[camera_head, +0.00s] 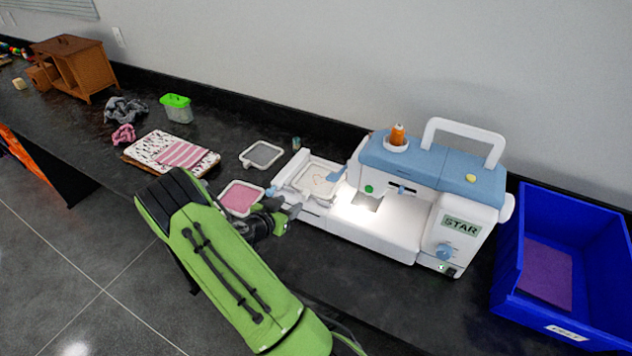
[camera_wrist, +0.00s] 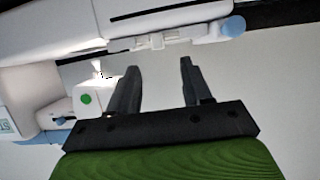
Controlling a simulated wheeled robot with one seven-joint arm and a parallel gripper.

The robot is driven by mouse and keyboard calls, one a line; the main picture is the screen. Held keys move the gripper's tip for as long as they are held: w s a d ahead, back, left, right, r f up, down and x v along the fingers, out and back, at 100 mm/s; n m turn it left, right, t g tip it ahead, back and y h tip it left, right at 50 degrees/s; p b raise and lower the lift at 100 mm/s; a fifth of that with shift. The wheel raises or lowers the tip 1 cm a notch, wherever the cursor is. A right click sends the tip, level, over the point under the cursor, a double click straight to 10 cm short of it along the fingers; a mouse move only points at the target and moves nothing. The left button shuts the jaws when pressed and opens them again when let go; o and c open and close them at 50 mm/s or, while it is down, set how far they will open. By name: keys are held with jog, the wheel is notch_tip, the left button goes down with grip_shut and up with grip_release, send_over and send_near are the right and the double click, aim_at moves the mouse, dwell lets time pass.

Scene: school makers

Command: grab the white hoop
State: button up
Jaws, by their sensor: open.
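Three white-framed hoops show in the head view. One hoop with pale cloth (camera_head: 318,183) sits on the left part of the white and blue sewing machine (camera_head: 430,180). A hoop with grey cloth (camera_head: 244,157) lies on the counter behind, and one with pink cloth (camera_head: 222,192) lies further forward, partly hidden by my arm. My gripper (camera_head: 285,211) is open, just in front of the machine's left end. In the wrist view my gripper (camera_wrist: 158,78) has nothing between its fingers. A white part with a blue knob (camera_wrist: 232,26) lies beyond the fingertips.
A blue bin (camera_head: 508,262) stands right of the machine. A small spool (camera_head: 296,143) stands behind the machine's left end. The wall runs behind the dark counter.

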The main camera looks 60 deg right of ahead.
aim_at(305, 193)
jog(key=p+x, duration=0.1)
jog(key=x, duration=0.8)
jog(key=shift+s+d, duration=0.15)
jog(key=shift+r, duration=0.1)
grip_shut()
